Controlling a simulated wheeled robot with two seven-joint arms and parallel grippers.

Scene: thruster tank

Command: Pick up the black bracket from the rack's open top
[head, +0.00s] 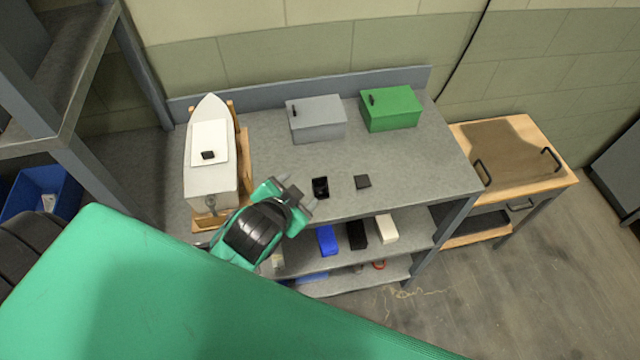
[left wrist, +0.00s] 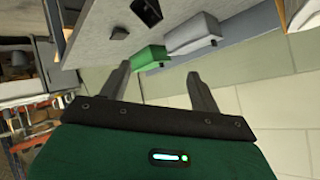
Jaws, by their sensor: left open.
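The grey rack (head: 420,165) has an open top with two small dark things on it. A black piece with a hollow (head: 320,187), which looks like the black bracket, lies near the front edge; it also shows at the top of the left wrist view (left wrist: 147,11). A flat dark square (head: 362,181) lies to its right, and shows in the left wrist view (left wrist: 119,33). My left gripper (head: 296,191) is open and empty, just left of the black piece and apart from it. Its fingers (left wrist: 157,72) show in the left wrist view. My right gripper is not in view.
A white boat hull (head: 210,178) on a wooden stand is at the left. A grey box (head: 318,120) and a green box (head: 391,109) stand at the back. Blue, black and white blocks (head: 386,229) lie on the shelf below. A wooden-topped bench (head: 515,150) stands right.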

